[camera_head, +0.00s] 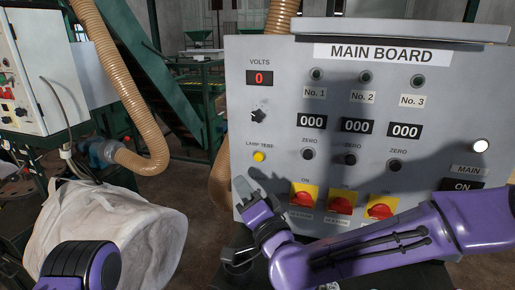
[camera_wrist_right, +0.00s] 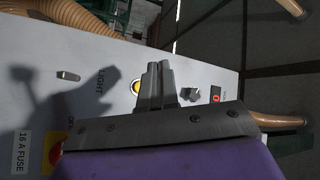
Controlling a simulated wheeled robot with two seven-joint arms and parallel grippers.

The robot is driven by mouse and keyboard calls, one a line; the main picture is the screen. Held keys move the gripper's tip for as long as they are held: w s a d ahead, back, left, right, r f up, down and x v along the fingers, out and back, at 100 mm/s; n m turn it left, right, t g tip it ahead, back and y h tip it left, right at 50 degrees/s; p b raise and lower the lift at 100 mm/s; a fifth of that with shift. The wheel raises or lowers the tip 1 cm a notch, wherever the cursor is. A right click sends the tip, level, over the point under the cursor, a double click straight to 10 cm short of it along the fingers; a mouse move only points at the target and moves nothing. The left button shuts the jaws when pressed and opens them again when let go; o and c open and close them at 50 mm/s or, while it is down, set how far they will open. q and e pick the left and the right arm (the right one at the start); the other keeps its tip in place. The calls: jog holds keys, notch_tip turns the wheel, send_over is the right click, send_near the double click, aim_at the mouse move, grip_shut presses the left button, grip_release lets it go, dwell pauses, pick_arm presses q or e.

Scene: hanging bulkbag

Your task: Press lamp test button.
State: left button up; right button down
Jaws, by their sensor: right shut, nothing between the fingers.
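The lamp test button (camera_head: 259,156) is a small yellow button under its "LAMP TEST" label on the left side of the grey main board (camera_head: 240,90). In the right wrist view the yellow button (camera_wrist_right: 136,87) shows beside my fingers, partly hidden by them. My right gripper (camera_head: 243,187) is shut and empty, its fingertips below and a little left of the button in the head view. The shut fingers (camera_wrist_right: 155,80) also show in the wrist view. I cannot tell the gap to the panel. My left gripper is not in view.
A black selector knob (camera_head: 258,115) and a red voltage display (camera_head: 260,78) sit above the button. Red rotary switches (camera_head: 303,198) on yellow plates are to the right, near my right arm. A white bulk bag (camera_head: 110,225) and a beige hose (camera_head: 125,85) are at left.

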aim_at(258, 157)
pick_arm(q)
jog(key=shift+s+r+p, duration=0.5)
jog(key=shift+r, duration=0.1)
pick_arm(e)
jog(key=w+d, duration=0.3)
jog(key=w, duration=0.4)
jog(key=shift+r, duration=0.3)
jog(key=shift+s+r, duration=0.1)
jog(key=shift+s, duration=0.1)
jog(key=shift+w, duration=0.1)
